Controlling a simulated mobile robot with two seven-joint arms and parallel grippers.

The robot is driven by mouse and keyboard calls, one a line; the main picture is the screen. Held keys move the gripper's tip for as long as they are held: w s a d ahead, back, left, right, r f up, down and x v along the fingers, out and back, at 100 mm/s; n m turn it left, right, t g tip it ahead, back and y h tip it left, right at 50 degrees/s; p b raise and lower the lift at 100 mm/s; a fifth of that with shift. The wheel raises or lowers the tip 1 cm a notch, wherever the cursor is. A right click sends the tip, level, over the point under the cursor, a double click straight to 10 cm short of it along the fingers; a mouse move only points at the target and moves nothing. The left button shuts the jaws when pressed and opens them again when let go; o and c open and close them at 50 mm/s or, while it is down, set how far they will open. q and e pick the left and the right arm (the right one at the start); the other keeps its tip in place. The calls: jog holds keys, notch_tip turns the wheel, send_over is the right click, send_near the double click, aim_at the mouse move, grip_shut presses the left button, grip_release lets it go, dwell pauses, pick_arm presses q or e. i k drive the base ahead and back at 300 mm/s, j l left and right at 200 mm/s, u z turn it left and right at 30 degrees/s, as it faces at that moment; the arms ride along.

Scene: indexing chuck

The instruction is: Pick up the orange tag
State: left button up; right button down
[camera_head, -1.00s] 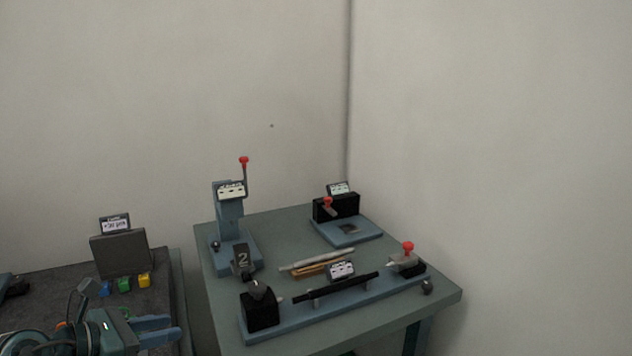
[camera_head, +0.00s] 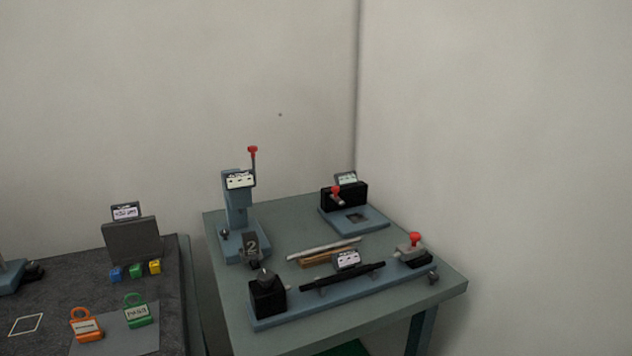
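The orange tag (camera_head: 86,326) stands at the lower left of the head view, on a grey plate (camera_head: 118,343) on the dark bench. It has a ring-shaped top and a pale label on its front. A green tag (camera_head: 136,311) with a label stands just right of it on the same plate. Neither of my grippers shows in the current view, so nothing is seen touching the orange tag.
Blue, green and yellow blocks (camera_head: 136,271) sit before a dark grey stand (camera_head: 131,242) at the back of the dark bench (camera_head: 60,290). A gap separates it from the green-grey table (camera_head: 340,338), which carries a press-like fixture (camera_head: 238,218) and a long blue fixture (camera_head: 330,308).

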aim_at(86, 329)
jog(key=j+u, duration=0.4)
jog(key=i+j+u, duration=0.1)
jog(key=j+u, duration=0.35)
